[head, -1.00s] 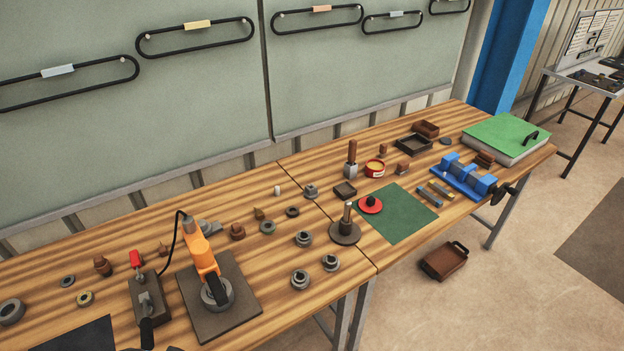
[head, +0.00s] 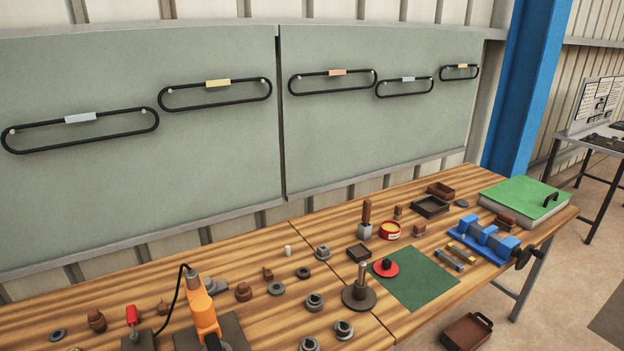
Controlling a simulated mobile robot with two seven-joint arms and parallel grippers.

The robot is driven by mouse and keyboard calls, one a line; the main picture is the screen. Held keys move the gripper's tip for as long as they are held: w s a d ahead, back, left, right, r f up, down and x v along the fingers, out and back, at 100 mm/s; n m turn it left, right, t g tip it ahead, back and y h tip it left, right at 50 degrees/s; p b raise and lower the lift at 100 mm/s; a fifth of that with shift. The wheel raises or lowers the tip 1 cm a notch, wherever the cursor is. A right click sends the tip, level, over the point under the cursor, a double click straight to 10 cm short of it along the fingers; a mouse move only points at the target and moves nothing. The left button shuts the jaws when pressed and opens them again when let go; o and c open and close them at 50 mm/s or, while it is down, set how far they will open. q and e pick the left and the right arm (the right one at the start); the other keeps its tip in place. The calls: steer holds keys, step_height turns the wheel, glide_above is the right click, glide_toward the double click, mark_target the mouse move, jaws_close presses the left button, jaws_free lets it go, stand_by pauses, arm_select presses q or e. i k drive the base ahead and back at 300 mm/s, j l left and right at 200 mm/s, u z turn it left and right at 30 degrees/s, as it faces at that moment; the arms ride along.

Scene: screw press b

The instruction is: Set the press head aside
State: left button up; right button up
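No part is clearly marked as the press head, and I cannot tell which one it is. A red disc with a black knob (head: 385,268) lies on a green mat (head: 428,285) on the right half of the bench. Just left of the mat a dark round base with an upright metal post (head: 359,294) stands on the wood. An orange device (head: 203,308) with a black cable stands on a dark plate at the lower left, partly cut off by the frame edge. Neither of my grippers shows in the head view.
The wooden bench (head: 330,236) carries several grey ring-like parts. A blue vise (head: 484,243) sits at the right edge, near a green-topped case (head: 523,197). An open dark tray (head: 430,207) stands at the back. A brown bin (head: 467,333) is on the floor.

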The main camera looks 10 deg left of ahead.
mark_target(202, 307)
steer(key=u, duration=1.15)
